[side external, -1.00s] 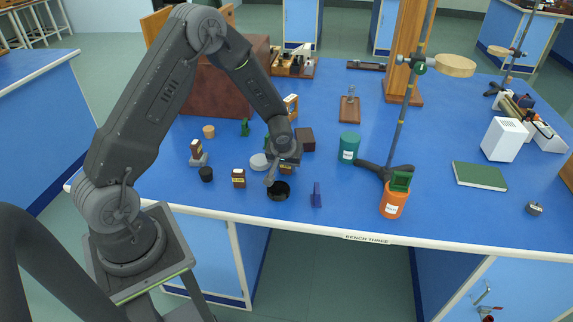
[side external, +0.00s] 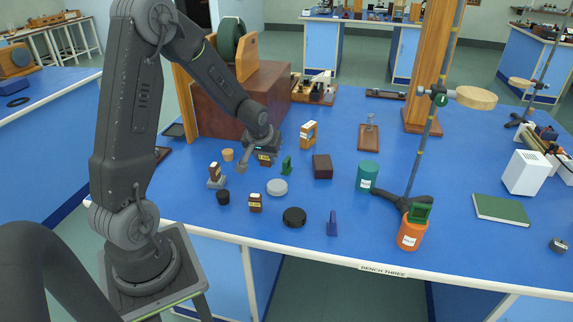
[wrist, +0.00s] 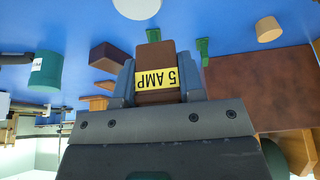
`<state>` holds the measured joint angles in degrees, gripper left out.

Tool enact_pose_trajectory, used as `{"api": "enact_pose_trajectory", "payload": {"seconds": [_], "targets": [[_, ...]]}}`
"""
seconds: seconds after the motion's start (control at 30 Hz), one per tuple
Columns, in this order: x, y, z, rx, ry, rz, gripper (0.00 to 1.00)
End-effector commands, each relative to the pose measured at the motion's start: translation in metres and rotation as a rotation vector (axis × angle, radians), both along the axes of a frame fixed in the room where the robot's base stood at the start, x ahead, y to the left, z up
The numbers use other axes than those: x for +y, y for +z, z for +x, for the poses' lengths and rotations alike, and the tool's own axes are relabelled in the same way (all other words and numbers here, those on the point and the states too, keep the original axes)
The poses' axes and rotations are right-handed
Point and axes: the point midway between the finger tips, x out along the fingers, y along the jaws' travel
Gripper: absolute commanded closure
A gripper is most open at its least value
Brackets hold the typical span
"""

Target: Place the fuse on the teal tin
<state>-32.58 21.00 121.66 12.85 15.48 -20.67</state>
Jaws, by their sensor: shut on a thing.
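My gripper (side external: 262,150) is shut on a brown fuse (wrist: 155,76) with a yellow "5 AMP" label, its jaws on both sides. In the side view the held fuse (side external: 265,158) is small and partly hidden under the gripper, above the back left part of the bench. The teal tin (side external: 367,176) stands upright to the right of my gripper, apart from it, with a bare top and a white label. It also shows at the left of the wrist view (wrist: 46,70).
A similar fuse (side external: 255,203) stands near the front and another (side external: 214,172) is on a grey stand. A dark brown box (side external: 322,167) lies between gripper and tin. An orange tin (side external: 411,230) and a clamp stand (side external: 408,199) are beside the teal tin. A large brown box (side external: 225,100) stands behind.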

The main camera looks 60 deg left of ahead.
Motion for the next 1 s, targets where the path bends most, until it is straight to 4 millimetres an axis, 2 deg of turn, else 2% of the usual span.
{"api": "enact_pose_trajectory", "payload": {"seconds": [0.13, 0.27, 0.37, 0.47, 0.6, 0.7, 0.83, 1.0], "targets": [[0.005, 0.004, -0.003, -0.001, 0.000, 0.001, 0.88], [0.007, 0.009, 0.010, 0.000, -0.018, 0.004, 0.88], [0.009, 0.017, 0.036, 0.000, -0.051, 0.011, 0.88], [0.008, 0.029, 0.072, 0.003, -0.096, 0.014, 0.88], [-0.001, 0.049, 0.123, 0.004, -0.170, 0.015, 0.88], [-0.011, 0.062, 0.154, 0.005, -0.221, 0.011, 0.88], [-0.026, 0.077, 0.184, 0.002, -0.279, 0.006, 0.88], [-0.039, 0.088, 0.204, 0.001, -0.323, 0.001, 0.88]]}}
